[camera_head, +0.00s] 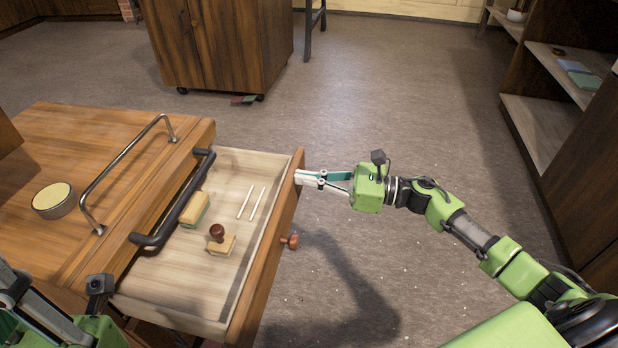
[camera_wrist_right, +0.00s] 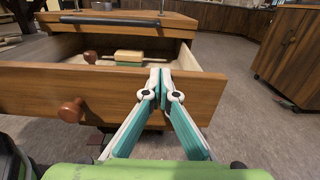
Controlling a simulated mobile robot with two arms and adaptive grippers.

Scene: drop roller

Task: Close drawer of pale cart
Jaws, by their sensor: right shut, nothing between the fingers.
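The cart (camera_head: 80,130) has an orange-brown wooden top and stands at the left in the head view. Its drawer (camera_head: 228,298) is pulled out to the right, with a pale wooden inside and a brown front carrying a round knob (camera_head: 290,242). My right gripper (camera_head: 300,178) is shut and empty, its fingertips at the outer face of the drawer front near the far end. In the right wrist view the fingertips (camera_wrist_right: 160,74) overlap the top edge of the drawer front (camera_wrist_right: 110,92); I cannot tell if they touch. My left arm shows at the lower left; its fingers are not visible.
In the drawer lie a wooden stamp (camera_head: 222,240), an eraser-like block (camera_head: 194,209) and two white sticks (camera_head: 250,203). A dark handle (camera_head: 172,200) spans the cart's edge above the drawer. A round tin (camera_head: 54,200) sits on top. A wheeled cabinet (camera_head: 222,45) stands behind; floor at right is clear.

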